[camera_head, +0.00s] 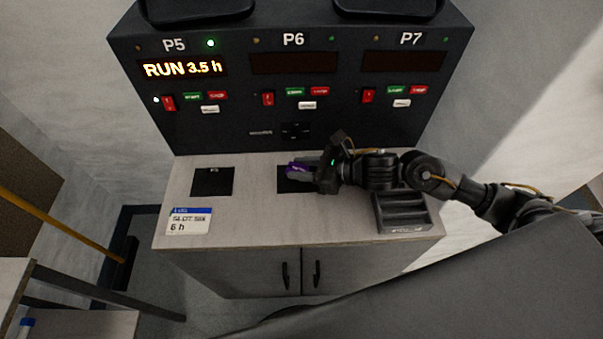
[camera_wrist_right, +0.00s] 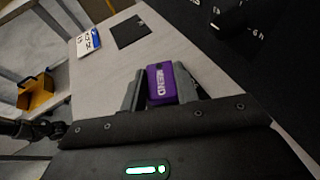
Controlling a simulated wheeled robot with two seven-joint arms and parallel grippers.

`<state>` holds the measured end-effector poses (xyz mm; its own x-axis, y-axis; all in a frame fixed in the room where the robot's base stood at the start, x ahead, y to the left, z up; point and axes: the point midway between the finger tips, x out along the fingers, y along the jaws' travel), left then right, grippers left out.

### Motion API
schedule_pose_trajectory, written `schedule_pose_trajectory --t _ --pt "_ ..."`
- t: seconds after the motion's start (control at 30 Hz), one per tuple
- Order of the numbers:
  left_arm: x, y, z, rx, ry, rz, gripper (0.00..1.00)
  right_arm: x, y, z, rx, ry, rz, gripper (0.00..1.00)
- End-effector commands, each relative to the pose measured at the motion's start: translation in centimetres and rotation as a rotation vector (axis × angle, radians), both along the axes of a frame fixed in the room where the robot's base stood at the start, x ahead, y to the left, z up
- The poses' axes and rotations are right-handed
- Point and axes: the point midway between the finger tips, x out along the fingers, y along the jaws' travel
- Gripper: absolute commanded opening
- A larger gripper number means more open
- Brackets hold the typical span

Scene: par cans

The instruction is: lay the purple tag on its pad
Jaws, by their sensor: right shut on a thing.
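The purple tag (camera_wrist_right: 162,84) has white lettering that seems to read MEND in the right wrist view. My right gripper (camera_wrist_right: 160,90) is shut on it, one finger on each side. In the head view the purple tag (camera_head: 297,169) shows partly behind the fingers of my right gripper (camera_head: 302,172). It is over or on the middle black pad (camera_head: 284,186), below the P6 panel; I cannot tell whether it touches. Another black pad (camera_head: 212,181) lies bare to the left, below P5. My left gripper is not in view.
A card (camera_head: 189,221) reading 6 h lies at the counter's (camera_head: 260,225) front left. A dark slotted tray (camera_head: 403,212) stands at the right under my right arm. The control panel (camera_head: 290,120) rises behind; P5 shows RUN 3.5 h.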

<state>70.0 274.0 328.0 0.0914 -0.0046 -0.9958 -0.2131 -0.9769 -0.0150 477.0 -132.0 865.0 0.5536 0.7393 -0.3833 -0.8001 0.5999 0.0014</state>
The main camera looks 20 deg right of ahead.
Motion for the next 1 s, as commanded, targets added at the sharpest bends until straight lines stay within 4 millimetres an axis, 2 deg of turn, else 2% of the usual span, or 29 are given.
schedule_pose_trajectory --t 0.17,0.3,0.4,0.87,0.9,1.0 --pt "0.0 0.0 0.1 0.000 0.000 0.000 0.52 0.5 -0.1 -0.6 -0.001 0.002 -0.001 0.09" --pt "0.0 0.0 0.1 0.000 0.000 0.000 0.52 0.5 -0.1 -2.8 0.001 0.006 -0.001 0.09" --pt "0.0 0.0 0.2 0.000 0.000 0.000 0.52 0.5 -0.1 -3.6 0.000 0.002 -0.001 0.09" --pt "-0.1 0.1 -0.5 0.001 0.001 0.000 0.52 0.5 -0.1 -4.2 0.000 0.000 0.000 0.09" --pt "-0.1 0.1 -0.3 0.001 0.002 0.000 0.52 0.5 -0.1 -4.0 0.000 0.000 0.000 0.35" --pt "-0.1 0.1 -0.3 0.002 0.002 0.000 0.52 0.5 -0.2 -4.0 0.000 0.000 0.000 0.48"
